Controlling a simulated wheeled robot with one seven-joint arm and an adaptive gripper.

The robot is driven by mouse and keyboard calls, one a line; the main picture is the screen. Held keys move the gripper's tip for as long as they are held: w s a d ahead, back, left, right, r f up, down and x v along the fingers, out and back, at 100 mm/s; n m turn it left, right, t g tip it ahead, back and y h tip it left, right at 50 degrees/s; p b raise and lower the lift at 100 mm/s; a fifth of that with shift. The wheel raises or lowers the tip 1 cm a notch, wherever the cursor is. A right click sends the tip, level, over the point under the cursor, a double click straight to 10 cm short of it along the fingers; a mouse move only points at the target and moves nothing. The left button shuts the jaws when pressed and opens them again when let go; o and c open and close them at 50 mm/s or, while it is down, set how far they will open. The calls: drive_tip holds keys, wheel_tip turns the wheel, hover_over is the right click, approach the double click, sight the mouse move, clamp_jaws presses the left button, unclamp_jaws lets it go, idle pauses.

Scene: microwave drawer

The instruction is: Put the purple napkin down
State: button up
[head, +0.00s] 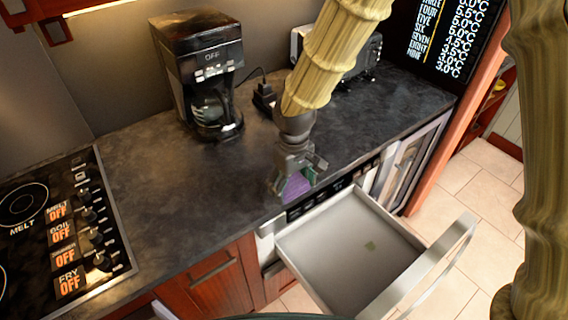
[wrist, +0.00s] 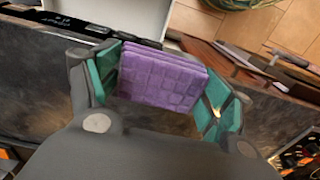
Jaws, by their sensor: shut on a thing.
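The purple napkin (head: 297,188) is a folded, quilted square. In the wrist view the napkin (wrist: 162,78) stands between the teal finger pads of my gripper (wrist: 165,92). My gripper (head: 295,182) is shut on it and shows over the front edge of the dark counter, close to the back of the open drawer. How high the napkin is above the counter, or whether it touches it, I cannot tell. My fingers hide part of it in the head view.
The microwave drawer (head: 318,243) is pulled out below the counter, with a small greenish patch on its floor. The dark counter (head: 165,200) is clear to the left. A coffee maker (head: 205,55) stands at the back and a stove (head: 62,225) is at the left.

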drive_tip(key=w+p, duration=0.1)
drive_tip(key=w, duration=0.2)
drive_tip(key=w+a+p, duration=0.1)
drive_tip(key=w, duration=0.3)
drive_tip(key=w+a+f+p, duration=0.1)
drive_tip(key=w, duration=0.3)
drive_tip(key=shift+w+p, duration=0.1)
drive_tip(key=shift+p, duration=0.3)
drive_tip(key=shift+f+p, duration=0.95)
drive_tip(key=shift+f, duration=0.85)
drive_tip(key=shift+f, duration=0.15)
drive_tip(key=o, duration=1.2)
drive_tip(key=shift+o, duration=0.2)
wheel_tip(320, 180, up, 12)
drive_tip(key=b, duration=0.4)
drive_tip(key=shift+r, duration=0.2)
